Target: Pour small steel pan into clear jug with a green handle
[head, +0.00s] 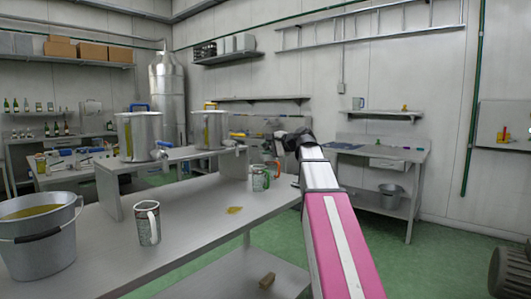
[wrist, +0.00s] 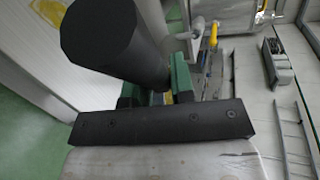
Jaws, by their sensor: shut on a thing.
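My gripper (head: 283,140) is held out over the far right end of the steel table. In the wrist view its two green fingers (wrist: 157,90) are closed around a thick dark cylinder (wrist: 103,45), which looks like the handle of the small steel pan. The pan's bowl cannot be made out clearly in either view.
A patterned mug (head: 147,224) and a steel bucket of yellow liquid (head: 38,240) stand on the table (head: 190,240). A yellow puddle (head: 234,210) lies near its front edge. Steel tanks with taps (head: 140,135) stand on a raised shelf behind.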

